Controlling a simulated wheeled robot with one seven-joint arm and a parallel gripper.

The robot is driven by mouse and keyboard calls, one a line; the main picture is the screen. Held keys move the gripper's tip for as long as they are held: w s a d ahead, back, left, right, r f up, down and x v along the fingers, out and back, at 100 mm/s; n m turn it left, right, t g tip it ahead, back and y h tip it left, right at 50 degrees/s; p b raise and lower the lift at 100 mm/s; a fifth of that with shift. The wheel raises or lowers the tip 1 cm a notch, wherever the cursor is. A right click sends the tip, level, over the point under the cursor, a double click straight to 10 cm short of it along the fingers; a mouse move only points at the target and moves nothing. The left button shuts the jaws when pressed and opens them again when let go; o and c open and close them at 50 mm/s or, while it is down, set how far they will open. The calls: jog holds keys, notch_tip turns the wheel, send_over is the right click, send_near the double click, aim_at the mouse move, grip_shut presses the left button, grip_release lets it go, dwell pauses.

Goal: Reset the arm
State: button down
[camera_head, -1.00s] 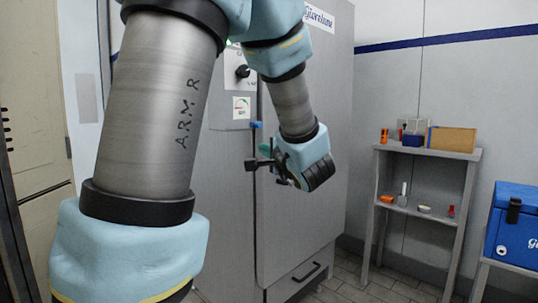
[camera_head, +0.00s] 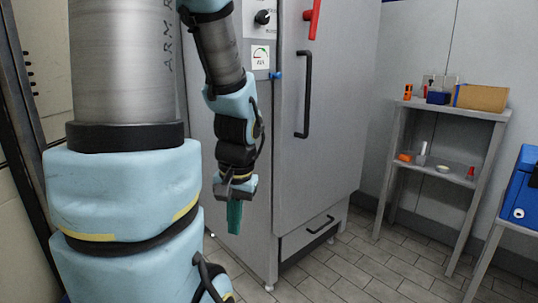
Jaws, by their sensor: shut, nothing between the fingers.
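My arm hangs down on the left of the head view, its near links large in front. My gripper (camera_head: 234,216) is at the arm's end, pointing down with its green fingers together and nothing between them. It is in front of the lower part of a tall grey cabinet (camera_head: 320,150), apart from its black door handle (camera_head: 304,95). My arm hides the cabinet's left part.
The cabinet has a red lever (camera_head: 312,18), a dark knob (camera_head: 263,17) and a low drawer (camera_head: 313,235). To the right stand a grey shelf (camera_head: 455,110) with small items and a blue cooler (camera_head: 522,190). The tiled floor (camera_head: 370,265) between is clear.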

notch_tip(320, 180, up, 23)
jog(key=n+h+p, duration=0.1)
jog(key=p, duration=2.2)
jog(key=shift+w+d+n, duration=0.25)
jog(key=shift+d+n, duration=0.05)
jog(key=shift+d, duration=0.1)
